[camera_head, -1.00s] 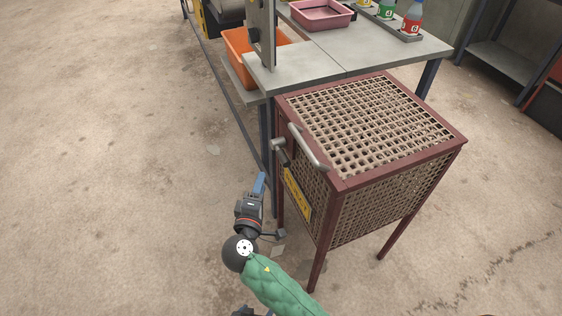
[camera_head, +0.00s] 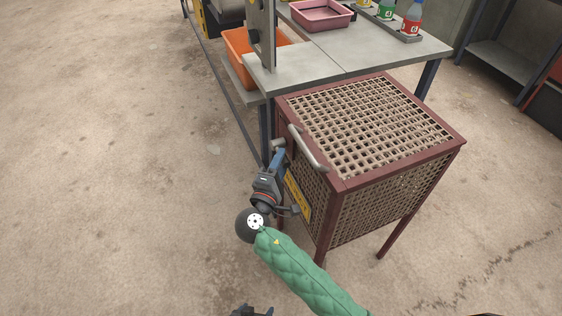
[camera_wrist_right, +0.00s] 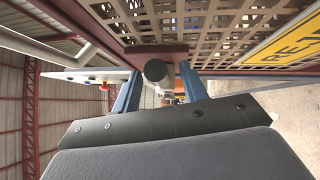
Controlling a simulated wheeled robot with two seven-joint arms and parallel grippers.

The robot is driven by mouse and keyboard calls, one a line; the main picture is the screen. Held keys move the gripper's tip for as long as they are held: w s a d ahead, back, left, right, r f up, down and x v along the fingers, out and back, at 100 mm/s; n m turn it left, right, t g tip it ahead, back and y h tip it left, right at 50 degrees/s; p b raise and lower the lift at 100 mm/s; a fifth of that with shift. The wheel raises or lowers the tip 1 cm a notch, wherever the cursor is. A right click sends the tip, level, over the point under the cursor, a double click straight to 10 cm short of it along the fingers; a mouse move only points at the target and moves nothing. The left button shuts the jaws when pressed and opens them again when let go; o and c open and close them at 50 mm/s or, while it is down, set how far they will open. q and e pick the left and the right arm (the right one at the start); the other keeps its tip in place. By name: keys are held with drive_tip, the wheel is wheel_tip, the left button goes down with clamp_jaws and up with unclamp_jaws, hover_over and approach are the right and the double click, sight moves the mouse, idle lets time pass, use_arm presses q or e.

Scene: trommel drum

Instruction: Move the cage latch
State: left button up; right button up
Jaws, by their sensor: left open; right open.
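The reject cage (camera_head: 345,185) is a dark red frame with tan lattice sides and top. A grey bar handle (camera_head: 308,148) runs along its upper front edge. The cage latch (camera_head: 278,144) shows as a small grey knob at the front's left upright. In the right wrist view the latch's round dark end (camera_wrist_right: 155,70) lies between the blue fingers of my right gripper (camera_wrist_right: 160,85). In the head view my right gripper (camera_head: 278,158) is at the latch, open; contact cannot be told. My left gripper (camera_head: 251,311) is open, partly cut off at the bottom edge, away from the cage.
A yellow sign (camera_head: 298,197) is on the cage front beside my right gripper. A grey table (camera_head: 300,66) with a pink tray (camera_head: 320,14) and bottles stands behind the cage. An orange bin (camera_head: 238,45) sits at its left. The floor at left is clear.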

drive_tip(key=shift+w, duration=0.1)
clamp_jaws()
idle(0.3)
